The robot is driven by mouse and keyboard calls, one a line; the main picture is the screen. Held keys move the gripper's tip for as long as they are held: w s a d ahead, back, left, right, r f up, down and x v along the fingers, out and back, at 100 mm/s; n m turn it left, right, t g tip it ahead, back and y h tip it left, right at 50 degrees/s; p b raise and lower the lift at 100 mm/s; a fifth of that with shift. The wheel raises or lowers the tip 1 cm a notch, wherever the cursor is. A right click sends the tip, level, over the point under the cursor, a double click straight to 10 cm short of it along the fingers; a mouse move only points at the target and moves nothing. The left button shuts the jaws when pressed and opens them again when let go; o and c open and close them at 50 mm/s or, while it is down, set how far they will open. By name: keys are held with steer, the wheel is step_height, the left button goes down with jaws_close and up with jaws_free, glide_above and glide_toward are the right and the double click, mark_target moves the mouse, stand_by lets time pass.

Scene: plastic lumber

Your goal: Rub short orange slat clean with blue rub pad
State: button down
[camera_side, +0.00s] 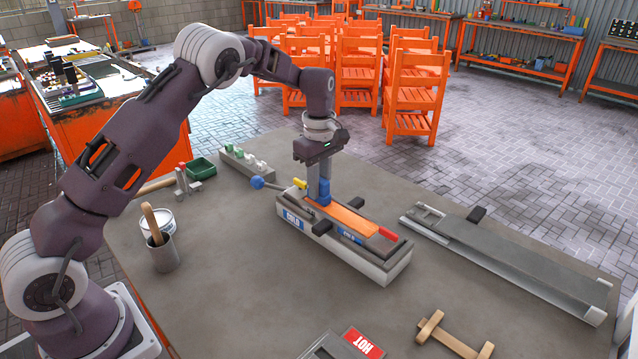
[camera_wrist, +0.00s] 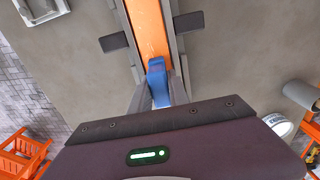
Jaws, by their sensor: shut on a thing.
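The short orange slat (camera_side: 352,220) lies lengthwise in a long pale fixture (camera_side: 385,276) with blue COLD labels. In the wrist view the slat (camera_wrist: 151,28) runs up from the pad between grey side rails, with a few small pale marks on it. My gripper (camera_side: 323,191) points down over the slat's far-left end. It is shut on the blue rub pad (camera_wrist: 157,72), which sits between the two fingers. The pad (camera_side: 324,187) overlaps the slat's end in both views; whether it touches is hard to tell. The pad's underside is hidden.
Dark tabs (camera_side: 321,228) stick out from the fixture's sides. A red piece (camera_side: 388,234) and a yellow piece (camera_side: 300,184) stand at its ends. A long grey fixture (camera_side: 510,259) lies right, a grey cup (camera_side: 163,254) left, a wooden piece (camera_side: 455,336) in front. Bare table lies between.

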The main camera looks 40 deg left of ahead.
steer(key=shift+s+d+f, duration=0.1)
steer(key=shift+s+d, duration=0.05)
steer(key=shift+d, duration=5.35)
steer(key=shift+d, duration=1.15)
steer(key=shift+r, duration=0.25)
steer(key=shift+r, duration=0.5)
step_height(320, 180, up, 7)
